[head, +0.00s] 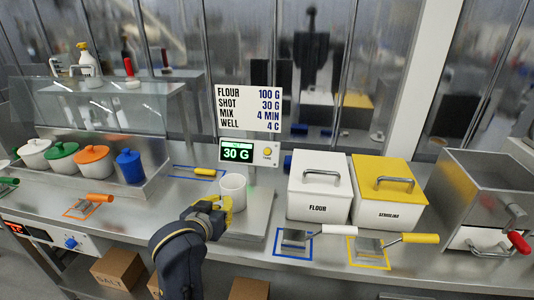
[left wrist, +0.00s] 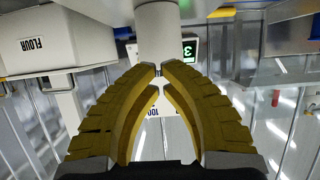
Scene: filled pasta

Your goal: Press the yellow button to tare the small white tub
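The small white tub (head: 233,187) stands upright on the metal scale plate (head: 257,222). Behind it, the scale's display (head: 236,152) reads 30 G in green, with the yellow button (head: 267,152) on the panel to its right. My left gripper (head: 226,203) is just in front of the tub, hiding part of its lower side. In the left wrist view its yellow fingertips (left wrist: 161,68) are practically together with nothing held, and the tub (left wrist: 158,32) shows beyond them. The display (left wrist: 188,49) is partly visible there; the button is not. My right gripper is out of view.
The white flour bin (head: 319,190) and yellow-lidded bin (head: 384,189) stand right of the scale, scoops in front. A sign (head: 250,108) rises above the display. Lidded pots (head: 95,163) stand at left. A yellow-handled tool (head: 204,172) lies left of the display.

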